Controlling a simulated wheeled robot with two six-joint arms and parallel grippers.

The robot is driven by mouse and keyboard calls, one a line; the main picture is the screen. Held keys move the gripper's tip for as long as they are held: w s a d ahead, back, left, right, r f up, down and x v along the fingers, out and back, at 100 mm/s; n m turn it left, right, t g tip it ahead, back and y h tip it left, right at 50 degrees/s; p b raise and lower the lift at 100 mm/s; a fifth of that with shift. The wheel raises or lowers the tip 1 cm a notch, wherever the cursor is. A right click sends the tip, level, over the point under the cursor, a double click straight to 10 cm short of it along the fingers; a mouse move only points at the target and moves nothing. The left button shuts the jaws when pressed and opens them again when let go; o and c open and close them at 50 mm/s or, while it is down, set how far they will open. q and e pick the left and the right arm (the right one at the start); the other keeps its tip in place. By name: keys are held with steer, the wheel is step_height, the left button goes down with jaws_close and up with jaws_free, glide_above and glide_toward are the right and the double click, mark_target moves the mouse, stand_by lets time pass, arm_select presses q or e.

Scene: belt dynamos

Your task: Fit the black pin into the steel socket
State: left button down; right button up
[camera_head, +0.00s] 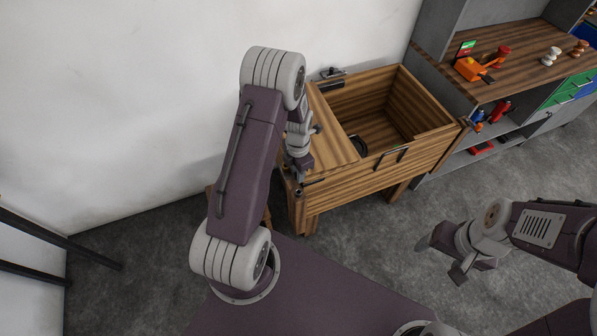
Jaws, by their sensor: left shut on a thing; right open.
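My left gripper (299,174) points down over the near left corner of a wooden bench (330,148) with an open bin. It is shut on a small dark thing (299,190), probably the black pin, mostly hidden by the fingers. I cannot tell whether this thing touches the bench edge or a fitting there. A grey metal fitting (332,73) sits on the bench's back edge; I cannot tell whether it is the steel socket. My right gripper (441,260) is open and empty above the floor at the right, apart from the bench.
A black round thing (358,146) lies in the bin, against its left wall. A dark handle (392,156) is on the bin's front. A grey shelf unit (432,62) with orange and red tools stands to the right. Grey floor (400,222) lies open between bench and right arm.

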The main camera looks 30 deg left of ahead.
arm_select(q)
steer(key=shift+s+d+f+b, duration=0.2)
steer(key=shift+s+d+b, duration=0.1)
steer(key=shift+d+b, duration=0.05)
steer(key=f+b, duration=0.1)
steer(key=f, duration=0.1)
steer(key=f+b, duration=0.2)
steer(key=shift+w+a+f, duration=0.1)
steer(key=shift+w+a, duration=0.1)
steer(key=shift+s+d+f+b, duration=0.1)
steer(key=shift+f+b, duration=0.2)
steer(key=shift+f, duration=0.15)
arm_select(e)
steer(key=f, duration=0.4)
steer(key=shift+s+d, duration=0.25)
steer(key=shift+d, duration=0.05)
steer(key=shift+a, duration=0.1)
steer(key=shift+r, duration=0.2)
arm_select(q)
steer(key=shift+f+b, duration=1)
steer(key=shift+f, duration=0.7)
arm_select(e)
steer(key=shift+f, duration=1.25)
arm_select(q)
steer(key=c, duration=1.1)
jaws_free()
steer(key=shift+c, duration=0.2)
